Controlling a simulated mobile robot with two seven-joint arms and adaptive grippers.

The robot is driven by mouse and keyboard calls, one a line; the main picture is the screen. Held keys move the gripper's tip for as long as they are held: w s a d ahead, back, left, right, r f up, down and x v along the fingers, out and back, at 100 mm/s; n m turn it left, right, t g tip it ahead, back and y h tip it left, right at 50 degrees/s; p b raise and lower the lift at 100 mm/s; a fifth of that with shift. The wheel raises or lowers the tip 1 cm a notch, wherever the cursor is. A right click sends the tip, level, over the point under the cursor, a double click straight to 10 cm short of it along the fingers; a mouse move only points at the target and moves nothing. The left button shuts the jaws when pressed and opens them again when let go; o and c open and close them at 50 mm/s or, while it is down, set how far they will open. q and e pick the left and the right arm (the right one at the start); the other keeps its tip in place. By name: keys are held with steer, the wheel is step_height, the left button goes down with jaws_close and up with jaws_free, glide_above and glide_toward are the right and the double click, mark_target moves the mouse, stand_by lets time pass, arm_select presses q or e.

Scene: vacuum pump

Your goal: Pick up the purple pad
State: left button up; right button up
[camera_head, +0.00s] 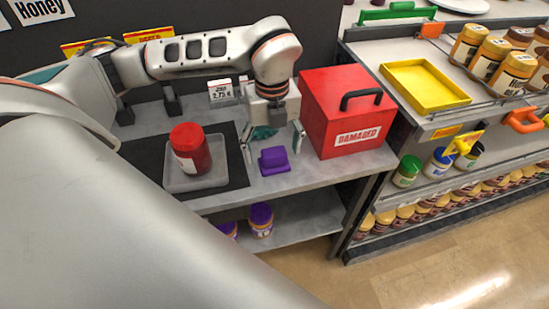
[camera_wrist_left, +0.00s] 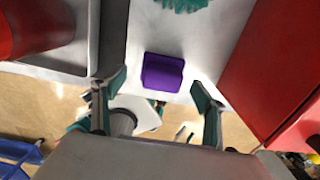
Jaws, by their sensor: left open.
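The purple pad (camera_head: 274,160) is a small block with a raised part, lying on the grey counter near its front edge, left of the red box. It also shows in the left wrist view (camera_wrist_left: 162,73), upper middle. My left gripper (camera_head: 273,145) points down over the counter at the pad. Its fingers are spread wide, and nothing is held between them. In the left wrist view, the left gripper (camera_wrist_left: 159,80) has one finger to each side of the pad, with a gap on both sides.
A red box (camera_head: 335,115) marked DAMAGED stands close on the right. A clear tray (camera_head: 196,184) with a red-lidded jar (camera_head: 190,150) sits on the left. A teal, fringed object (camera_wrist_left: 182,4) lies behind the pad. A yellow tray (camera_head: 425,86) is on the right shelf.

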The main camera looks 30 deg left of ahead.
mark_target(274, 151)
arm_select(q)
step_height(274, 151, down, 4)
steer(key=shift+w+d+r, duration=0.1)
steer(key=shift+w+r, duration=0.05)
steer(key=shift+r, duration=0.1)
arm_select(e)
steer(key=shift+w+r, duration=0.65)
arm_select(q)
steer(key=c, duration=1.2)
arm_select(e)
steer(key=shift+s+f, duration=0.25)
steer(key=shift+f, duration=0.1)
arm_select(q)
steer(key=shift+r, duration=0.15)
step_height(274, 151, up, 20)
steer(key=shift+f+p, duration=0.1)
steer(key=shift+p, duration=0.35)
arm_select(e)
steer(key=shift+w+r, duration=0.1)
steer(key=shift+r, duration=0.5)
